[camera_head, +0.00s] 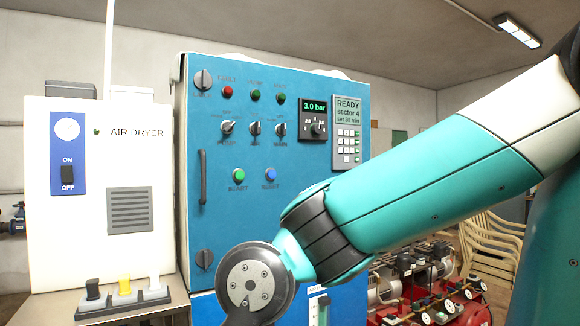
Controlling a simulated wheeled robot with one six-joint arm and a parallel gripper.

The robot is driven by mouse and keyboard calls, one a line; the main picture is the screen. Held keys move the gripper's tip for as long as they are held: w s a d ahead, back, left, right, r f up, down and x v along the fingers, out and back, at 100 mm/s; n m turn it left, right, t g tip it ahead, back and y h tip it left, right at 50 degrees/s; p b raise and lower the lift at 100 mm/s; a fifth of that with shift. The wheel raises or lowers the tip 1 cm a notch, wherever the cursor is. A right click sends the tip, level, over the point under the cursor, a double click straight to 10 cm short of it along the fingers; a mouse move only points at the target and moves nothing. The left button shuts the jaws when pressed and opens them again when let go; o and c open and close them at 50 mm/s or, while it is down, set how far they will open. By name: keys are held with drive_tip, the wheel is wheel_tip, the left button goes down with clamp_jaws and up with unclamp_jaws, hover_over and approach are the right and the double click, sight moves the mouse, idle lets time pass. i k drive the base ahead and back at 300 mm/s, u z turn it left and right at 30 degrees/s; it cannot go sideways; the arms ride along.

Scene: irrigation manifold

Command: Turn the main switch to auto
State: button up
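The blue control cabinet (200,140) stands in the middle of the view with a row of three selector switches. The left switch (228,127) has its handle slanted, while the middle switch (254,128) and the right switch (280,129) look about upright. My gripper does not show.
Above the switches are red (228,91) and green lamps; below are a green button (239,175) and a blue button (270,174). A pressure display (314,106) and keypad panel (347,130) are to the right. A white air dryer (60,235) stands left, red machinery (470,312) right.

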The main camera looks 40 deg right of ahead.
sight(282, 129)
drive_tip(key=k, duration=1.15)
drive_tip(key=z, duration=0.85)
drive_tip(key=i, duration=1.1)
drive_tip(key=u, duration=0.85)
